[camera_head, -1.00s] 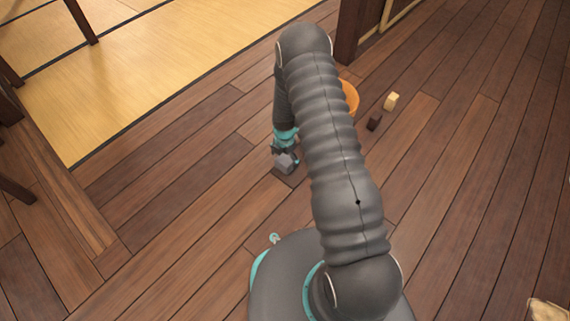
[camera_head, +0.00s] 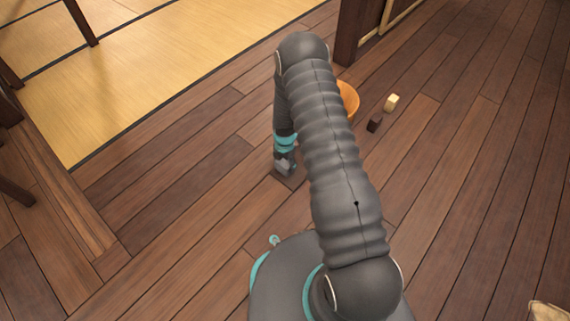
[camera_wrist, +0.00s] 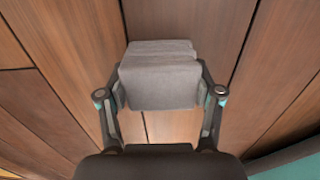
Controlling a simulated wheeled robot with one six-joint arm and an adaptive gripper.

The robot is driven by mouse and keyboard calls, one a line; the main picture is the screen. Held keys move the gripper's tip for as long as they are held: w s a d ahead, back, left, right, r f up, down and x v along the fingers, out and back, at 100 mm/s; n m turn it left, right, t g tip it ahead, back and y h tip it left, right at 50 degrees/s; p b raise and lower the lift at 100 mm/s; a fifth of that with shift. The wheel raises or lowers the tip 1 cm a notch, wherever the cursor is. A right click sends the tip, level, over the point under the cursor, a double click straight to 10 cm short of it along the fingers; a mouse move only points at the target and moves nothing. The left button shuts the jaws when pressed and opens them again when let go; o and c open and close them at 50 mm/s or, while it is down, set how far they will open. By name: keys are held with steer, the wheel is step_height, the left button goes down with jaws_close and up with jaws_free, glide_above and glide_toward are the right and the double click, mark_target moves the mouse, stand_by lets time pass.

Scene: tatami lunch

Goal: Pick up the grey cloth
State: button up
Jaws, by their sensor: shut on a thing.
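The grey cloth (camera_wrist: 160,80) is a folded, blocky bundle. In the wrist view it sits between the two fingers of my gripper (camera_wrist: 160,95), which press on its left and right sides. In the head view the cloth (camera_head: 282,169) shows as a small grey patch at the end of my gripper (camera_head: 285,160), close to the wooden floor. I cannot tell whether the cloth touches the floor. My arm hides part of the area to the right of it.
A dark brown block (camera_head: 374,125) and a pale yellow block (camera_head: 392,102) lie on the floor to the right. An orange round object (camera_head: 348,98) is partly hidden behind my arm. A tatami area (camera_head: 150,70) is at upper left. Floor left of the gripper is clear.

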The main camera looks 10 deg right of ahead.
mark_target(285, 161)
steer(key=shift+r, duration=0.6)
step_height(285, 161, up, 3)
steer(key=shift+p, duration=0.4)
steer(key=s+d+r, duration=0.1)
steer(key=d+r, duration=0.2)
steer(key=d, duration=0.2)
steer(key=s+d+r+p, duration=0.1)
steer(key=d+r, duration=0.2)
steer(key=d, duration=0.3)
steer(key=shift+d+r, duration=0.25)
steer(key=shift+r, duration=0.15)
steer(key=shift+s, duration=0.1)
